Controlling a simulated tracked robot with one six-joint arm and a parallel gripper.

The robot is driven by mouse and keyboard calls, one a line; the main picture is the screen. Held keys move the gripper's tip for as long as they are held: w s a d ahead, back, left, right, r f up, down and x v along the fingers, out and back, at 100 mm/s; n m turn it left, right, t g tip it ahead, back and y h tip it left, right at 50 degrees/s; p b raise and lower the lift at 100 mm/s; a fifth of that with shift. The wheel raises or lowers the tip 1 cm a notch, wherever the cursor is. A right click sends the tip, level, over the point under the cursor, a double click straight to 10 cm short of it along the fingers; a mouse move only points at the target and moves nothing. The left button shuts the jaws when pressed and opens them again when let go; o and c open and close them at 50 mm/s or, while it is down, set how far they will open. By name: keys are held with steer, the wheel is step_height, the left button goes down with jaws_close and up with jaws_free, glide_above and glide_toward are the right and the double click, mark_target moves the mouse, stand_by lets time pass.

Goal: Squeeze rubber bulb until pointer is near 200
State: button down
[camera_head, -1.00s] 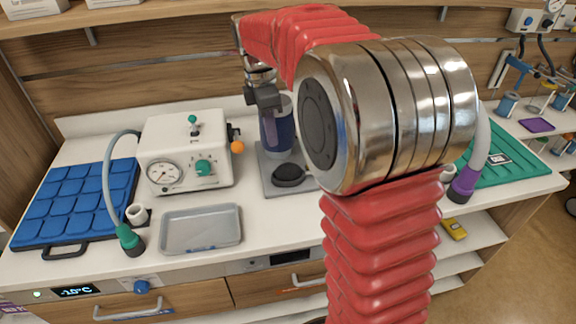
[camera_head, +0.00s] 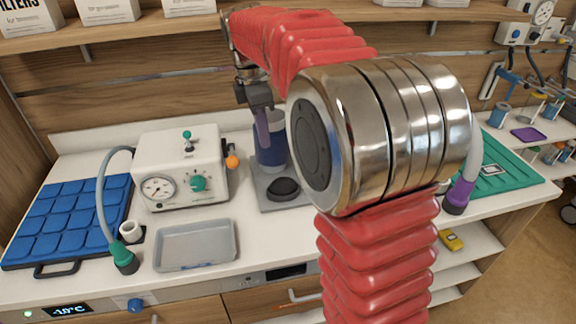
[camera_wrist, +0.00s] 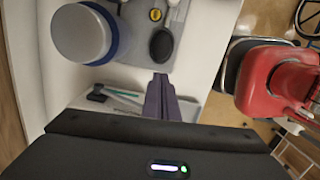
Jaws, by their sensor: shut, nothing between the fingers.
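A black rubber bulb (camera_head: 284,188) lies on a grey base plate (camera_head: 262,199) on the white counter. It also shows in the wrist view (camera_wrist: 162,44), above my fingertips in the picture. A small yellow-rimmed round part (camera_wrist: 156,14) sits close to it; I cannot tell whether it is a dial. A round gauge (camera_head: 158,189) is on the front of the white box; its pointer reading is too small to make out. My gripper (camera_head: 263,136) is shut and empty, in front of the blue canister (camera_head: 275,157) in the head view. Its purple fingers (camera_wrist: 160,79) show together in the wrist view.
A grey tray (camera_head: 196,266) lies in front of the white box (camera_head: 150,150). A blue compartment mat (camera_head: 66,266) is at the left. A hose with a green end (camera_head: 123,258) stands beside the tray. My red arm hides much of the counter's right side.

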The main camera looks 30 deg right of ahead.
glide_toward(283, 180)
steer(key=shift+r, duration=0.45)
steer(key=shift+f, duration=0.15)
steer(key=shift+d+f, duration=0.2)
steer(key=shift+f, duration=1.5)
steer(key=shift+d+f, duration=0.2)
steer(key=shift+f, duration=1.45)
